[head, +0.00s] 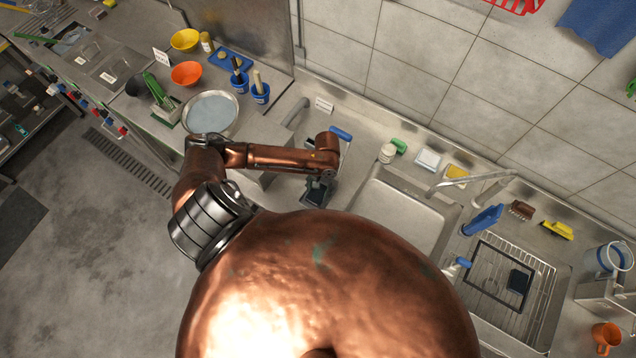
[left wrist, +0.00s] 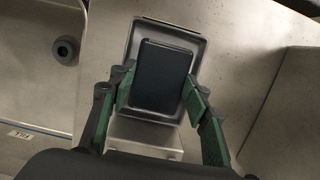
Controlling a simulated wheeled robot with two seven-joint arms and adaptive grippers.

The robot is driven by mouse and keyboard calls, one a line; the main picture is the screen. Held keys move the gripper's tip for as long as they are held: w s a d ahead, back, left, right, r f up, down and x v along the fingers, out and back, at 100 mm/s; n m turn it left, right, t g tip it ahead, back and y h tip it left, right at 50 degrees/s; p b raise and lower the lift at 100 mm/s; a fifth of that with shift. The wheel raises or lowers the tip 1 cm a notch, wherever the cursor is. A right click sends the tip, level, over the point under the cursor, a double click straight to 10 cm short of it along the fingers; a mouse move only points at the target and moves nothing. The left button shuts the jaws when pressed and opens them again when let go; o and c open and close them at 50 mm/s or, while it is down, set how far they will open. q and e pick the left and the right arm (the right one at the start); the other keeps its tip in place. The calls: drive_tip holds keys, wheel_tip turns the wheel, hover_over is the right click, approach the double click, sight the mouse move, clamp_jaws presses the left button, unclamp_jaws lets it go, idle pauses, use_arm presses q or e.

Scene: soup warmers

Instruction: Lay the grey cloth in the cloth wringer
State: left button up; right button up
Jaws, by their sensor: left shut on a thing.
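My left gripper (head: 317,188) points down at the counter left of the sink basin. It is shut on a dark grey flat rectangle, which looks like the folded grey cloth (left wrist: 165,76). In the left wrist view the green-padded fingers (left wrist: 160,105) flank the cloth at its sides. The cloth is over a shallow metal frame with a raised rim, which seems to be the cloth wringer (left wrist: 146,28). I cannot tell whether the cloth touches it. A blue-handled lever (head: 341,133) shows behind my wrist. My right gripper is not in view.
The empty sink basin (head: 398,215) lies right of my gripper, with a faucet (head: 470,181) behind it. A wire rack (head: 508,272) holding a dark pad (head: 519,281) is farther right. A round pan (head: 210,112) and blue brush pots (head: 261,93) stand left.

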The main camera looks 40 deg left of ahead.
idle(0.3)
use_arm(q)
drive_tip(key=o, duration=1.3)
drive_tip(key=shift+f, duration=0.1)
drive_tip(key=shift+o, duration=0.3)
drive_tip(key=o, duration=0.5)
